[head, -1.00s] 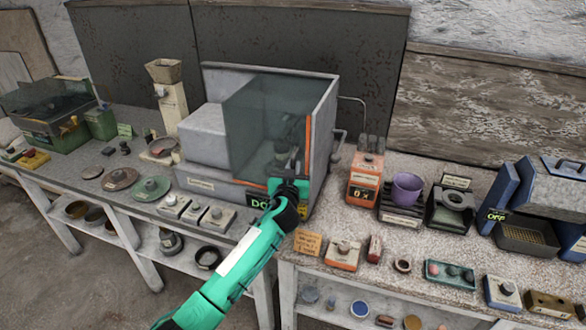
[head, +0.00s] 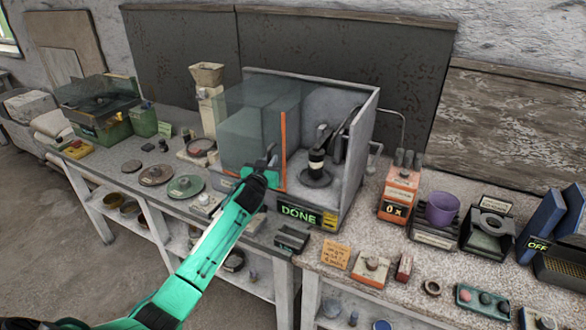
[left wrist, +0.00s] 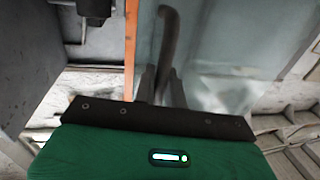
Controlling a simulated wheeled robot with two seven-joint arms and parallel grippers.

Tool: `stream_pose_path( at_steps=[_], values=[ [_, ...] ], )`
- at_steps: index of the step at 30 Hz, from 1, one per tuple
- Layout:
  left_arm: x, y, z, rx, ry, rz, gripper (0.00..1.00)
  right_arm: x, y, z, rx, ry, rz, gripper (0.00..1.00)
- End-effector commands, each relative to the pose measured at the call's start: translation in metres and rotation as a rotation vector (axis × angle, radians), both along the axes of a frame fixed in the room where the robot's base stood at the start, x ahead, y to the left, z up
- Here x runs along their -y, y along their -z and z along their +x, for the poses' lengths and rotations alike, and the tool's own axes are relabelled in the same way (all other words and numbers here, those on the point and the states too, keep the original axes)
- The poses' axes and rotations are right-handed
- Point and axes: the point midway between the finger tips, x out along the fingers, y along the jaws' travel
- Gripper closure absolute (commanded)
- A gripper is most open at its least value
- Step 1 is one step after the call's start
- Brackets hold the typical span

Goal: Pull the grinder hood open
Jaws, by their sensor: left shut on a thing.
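The grinder hood (head: 252,125) is a see-through pane with an orange strip along its right edge. It stands to the left, in front of the grey block, and the right part of the grinder housing (head: 352,90) is open to the front. Inside, a black and white grinder spindle (head: 316,160) stands over a dark round base. My left gripper (head: 270,160) is shut on the hood's dark handle near the orange strip. In the left wrist view, the curved handle (left wrist: 168,35) runs down between my fingers, beside the orange strip (left wrist: 131,50). My right gripper is not in view.
A lit DONE sign (head: 299,214) is on the housing's front. An orange counter box (head: 399,193) and a purple cup (head: 442,208) stand to the right. Round discs (head: 186,186) and a hopper stand (head: 207,85) are on the left. Small items line the bench's front edge.

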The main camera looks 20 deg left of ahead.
Motion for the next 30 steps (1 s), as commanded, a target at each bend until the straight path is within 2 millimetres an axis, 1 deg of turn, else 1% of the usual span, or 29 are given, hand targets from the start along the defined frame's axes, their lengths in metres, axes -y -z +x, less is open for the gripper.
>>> stream_pose_path(
  at_steps=[1,3,6,9,15,23,24,26,27,30],
  values=[
    [-0.014,-0.002,0.001,0.002,-0.003,0.002,1.00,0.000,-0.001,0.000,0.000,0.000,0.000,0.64],
    [-0.028,-0.002,0.001,0.002,-0.003,0.002,1.00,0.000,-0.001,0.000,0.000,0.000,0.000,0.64],
    [-0.042,-0.002,0.002,0.002,-0.002,0.001,1.00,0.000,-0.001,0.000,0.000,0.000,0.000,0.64],
    [-0.051,-0.002,0.002,0.002,-0.001,0.001,1.00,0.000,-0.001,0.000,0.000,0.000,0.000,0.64],
    [-0.058,-0.002,0.002,0.003,0.000,0.000,1.00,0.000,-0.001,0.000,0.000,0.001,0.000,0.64],
    [-0.058,-0.002,0.002,0.002,0.000,0.000,1.00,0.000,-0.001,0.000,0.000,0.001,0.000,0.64],
    [-0.058,-0.002,0.002,0.002,0.000,0.000,0.86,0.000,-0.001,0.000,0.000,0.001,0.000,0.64],
    [-0.058,-0.002,0.002,0.002,0.000,0.000,0.74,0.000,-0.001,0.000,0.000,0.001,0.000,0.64],
    [-0.058,-0.001,0.002,0.002,0.000,0.000,0.71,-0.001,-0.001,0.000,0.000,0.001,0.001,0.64],
    [-0.058,-0.001,0.002,0.001,0.000,0.000,0.71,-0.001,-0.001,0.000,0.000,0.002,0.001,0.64]
  ],
)
